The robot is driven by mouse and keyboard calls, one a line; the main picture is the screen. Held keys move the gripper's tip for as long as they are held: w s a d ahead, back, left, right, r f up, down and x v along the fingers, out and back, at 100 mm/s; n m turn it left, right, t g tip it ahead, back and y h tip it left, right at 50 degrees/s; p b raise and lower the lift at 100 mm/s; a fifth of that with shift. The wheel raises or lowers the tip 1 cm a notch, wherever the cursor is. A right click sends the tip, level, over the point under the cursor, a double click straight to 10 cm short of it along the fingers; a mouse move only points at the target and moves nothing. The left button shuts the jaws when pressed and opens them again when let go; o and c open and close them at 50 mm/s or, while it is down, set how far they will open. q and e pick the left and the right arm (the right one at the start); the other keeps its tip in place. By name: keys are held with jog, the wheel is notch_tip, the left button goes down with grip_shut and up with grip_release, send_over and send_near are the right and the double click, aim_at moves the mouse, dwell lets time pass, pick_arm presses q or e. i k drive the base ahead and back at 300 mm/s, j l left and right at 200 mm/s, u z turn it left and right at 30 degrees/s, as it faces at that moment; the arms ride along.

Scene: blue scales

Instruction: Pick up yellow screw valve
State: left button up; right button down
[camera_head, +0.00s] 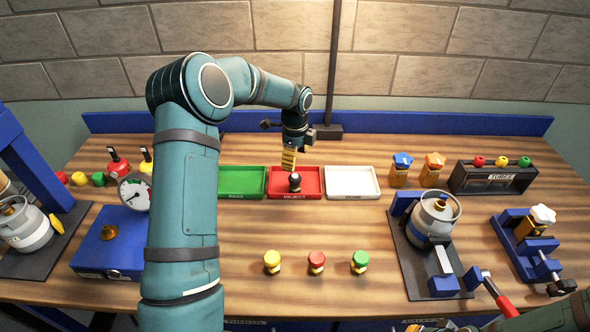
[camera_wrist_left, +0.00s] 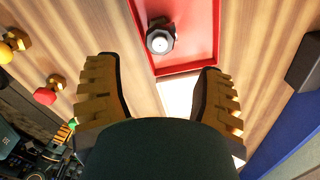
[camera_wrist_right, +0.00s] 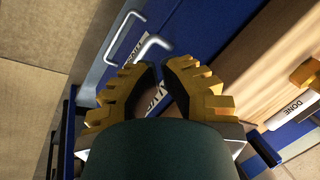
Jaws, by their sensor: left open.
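A yellow screw valve (camera_head: 272,262) stands upright on the front of the wooden table, left of a red one (camera_head: 317,262) and a green one (camera_head: 360,262). The yellow valve shows in the left wrist view (camera_wrist_left: 15,44) at the upper left, with the red valve (camera_wrist_left: 47,93) below it. My left gripper (camera_head: 291,158) is open and empty above the red tray (camera_head: 310,174), well behind the yellow valve. A black piece with a light top (camera_wrist_left: 160,40) sits in that tray. My right gripper (camera_wrist_right: 162,72) is partly open and empty, facing a blue drawer front.
A green tray (camera_head: 242,182) and a white tray (camera_head: 352,182) flank the red one. A gas canister (camera_head: 432,218) in a stand is at right. A blue box with a gauge (camera_head: 110,240) is at left. The table between trays and valves is clear.

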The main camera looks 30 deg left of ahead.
aim_at(272, 258)
jog(key=k, duration=1.5)
